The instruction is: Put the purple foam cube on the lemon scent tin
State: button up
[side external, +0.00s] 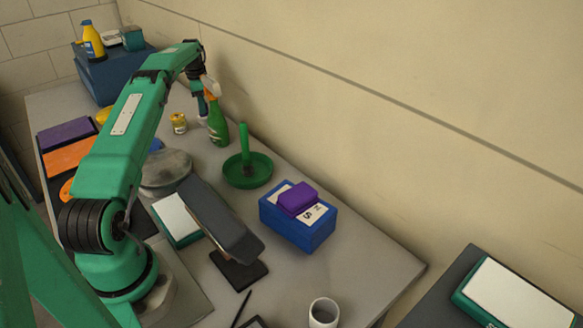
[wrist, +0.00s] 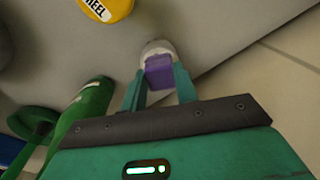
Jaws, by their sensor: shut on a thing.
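The purple foam cube (wrist: 158,74) is between my fingers in the wrist view. My gripper (wrist: 159,69) is shut on it. A pale round thing (wrist: 156,46), perhaps the lemon scent tin's top, shows just beyond the cube and is partly hidden by it. I cannot tell whether they touch.
A green spray bottle (side external: 218,122) stands close to my gripper; it also shows in the wrist view (wrist: 88,112). A green dish with an upright handle (side external: 248,172) and a blue box bearing a purple block (side external: 298,199) are nearer the camera. The wall (side external: 330,130) runs behind.

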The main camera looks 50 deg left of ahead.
jog(key=shift+f, duration=0.1)
jog(key=o, duration=1)
jog(key=shift+s+d+r, duration=0.1)
jog(key=shift+r, duration=1.85)
jog(key=shift+s+d+r, duration=0.1)
jog(key=shift+r, duration=1.85)
jog(key=shift+w, duration=0.1)
